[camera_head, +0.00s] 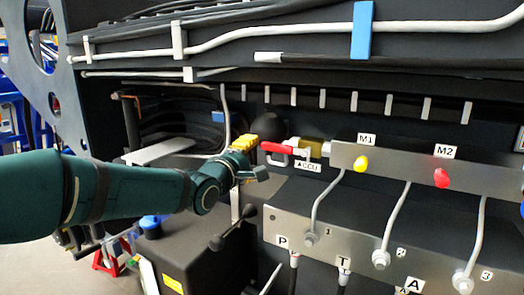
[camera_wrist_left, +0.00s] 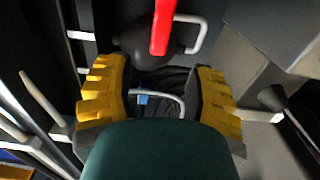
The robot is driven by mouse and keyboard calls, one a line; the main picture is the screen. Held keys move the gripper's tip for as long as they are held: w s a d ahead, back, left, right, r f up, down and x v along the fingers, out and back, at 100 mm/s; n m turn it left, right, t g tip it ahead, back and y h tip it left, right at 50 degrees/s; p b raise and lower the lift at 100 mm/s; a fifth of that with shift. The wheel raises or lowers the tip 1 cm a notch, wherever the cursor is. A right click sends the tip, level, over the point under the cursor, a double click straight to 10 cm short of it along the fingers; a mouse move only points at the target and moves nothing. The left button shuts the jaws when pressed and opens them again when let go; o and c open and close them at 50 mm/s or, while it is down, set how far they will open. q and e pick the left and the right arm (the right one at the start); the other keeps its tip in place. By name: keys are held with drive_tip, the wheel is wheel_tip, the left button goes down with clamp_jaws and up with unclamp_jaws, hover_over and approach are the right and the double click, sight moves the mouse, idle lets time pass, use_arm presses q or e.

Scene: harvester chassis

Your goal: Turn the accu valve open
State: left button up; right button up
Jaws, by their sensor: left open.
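The accu valve has a red handle (camera_head: 275,147) and a brass-coloured body (camera_head: 312,147), above a white ACCU label (camera_head: 307,166) on the chassis panel. The handle points left from the body in the head view. My left gripper (camera_head: 250,158) is open, just left of the handle's end. In the left wrist view the red handle (camera_wrist_left: 162,28) shows at top centre, beyond the gap between the yellow fingers of my left gripper (camera_wrist_left: 160,75). Nothing is between the fingers; they look apart from the handle. My right gripper is not in view.
A yellow knob (camera_head: 361,164) at M1 and a red knob (camera_head: 441,178) at M2 sit to the right. Below are grey pipes and a ported block (camera_head: 330,234). A dark lever (camera_head: 232,228) stands below my left gripper. Hoses run above.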

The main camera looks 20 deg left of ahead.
use_arm(q)
drive_tip(key=s, duration=0.4)
drive_tip(key=shift+a, duration=0.1)
idle(0.5)
